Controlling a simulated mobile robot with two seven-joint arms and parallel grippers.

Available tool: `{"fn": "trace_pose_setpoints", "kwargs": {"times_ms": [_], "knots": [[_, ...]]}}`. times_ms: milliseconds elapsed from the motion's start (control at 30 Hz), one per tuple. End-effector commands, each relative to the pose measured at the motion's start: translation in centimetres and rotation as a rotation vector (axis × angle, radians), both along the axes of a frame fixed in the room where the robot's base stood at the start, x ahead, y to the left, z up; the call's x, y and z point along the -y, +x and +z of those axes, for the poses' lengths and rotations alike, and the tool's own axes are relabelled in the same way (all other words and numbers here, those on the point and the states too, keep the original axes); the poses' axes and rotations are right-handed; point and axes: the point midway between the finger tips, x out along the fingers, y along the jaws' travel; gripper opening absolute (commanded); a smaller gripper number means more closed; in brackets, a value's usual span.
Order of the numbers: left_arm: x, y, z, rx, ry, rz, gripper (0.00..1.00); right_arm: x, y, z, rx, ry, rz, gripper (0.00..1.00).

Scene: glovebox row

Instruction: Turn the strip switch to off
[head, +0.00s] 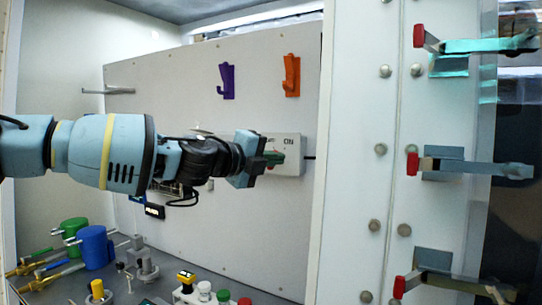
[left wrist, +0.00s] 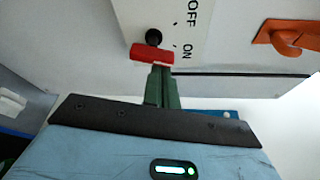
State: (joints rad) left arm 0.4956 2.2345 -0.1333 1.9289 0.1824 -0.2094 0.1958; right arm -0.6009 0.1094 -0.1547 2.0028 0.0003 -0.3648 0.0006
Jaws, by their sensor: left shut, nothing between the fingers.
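The strip switch is on a white box (head: 289,147) on the back panel. In the left wrist view, the box (left wrist: 240,50) has OFF and ON printed on a pale strip, with small tick marks, a round black knob (left wrist: 153,37) and a red lever (left wrist: 150,53) lying roughly sideways just below it. My left gripper (head: 273,158) is in front of the box in the head view. Its green fingers (left wrist: 161,72) are shut, with their tips at the red lever's right part; I cannot tell whether they touch it. My gripper hides the box's left part in the head view.
A purple hook (head: 227,82) and an orange hook (head: 291,76) are on the panel above. Blue (head: 94,247) and green (head: 75,231) cylinders, brass-coloured fittings and a rack of capped vials (head: 203,294) stand below. A bolted white frame with red-tipped latches (head: 412,164) stands at right.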

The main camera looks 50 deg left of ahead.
Motion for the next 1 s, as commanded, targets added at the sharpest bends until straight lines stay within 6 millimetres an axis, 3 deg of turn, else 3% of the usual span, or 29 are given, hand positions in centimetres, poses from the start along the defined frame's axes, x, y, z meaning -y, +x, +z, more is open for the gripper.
{"fn": "trace_pose_setpoints", "kwargs": {"times_ms": [433,1000], "knots": [[-0.3,-0.1,0.0,0.004,-0.015,0.0,0.0,0.0,0.0,0.0,-0.001,-0.002,0.0,0.36],[-1.5,-0.4,0.4,0.091,-0.285,0.005,0.0,0.1,0.8,1.2,0.022,-0.003,0.001,0.36]]}}
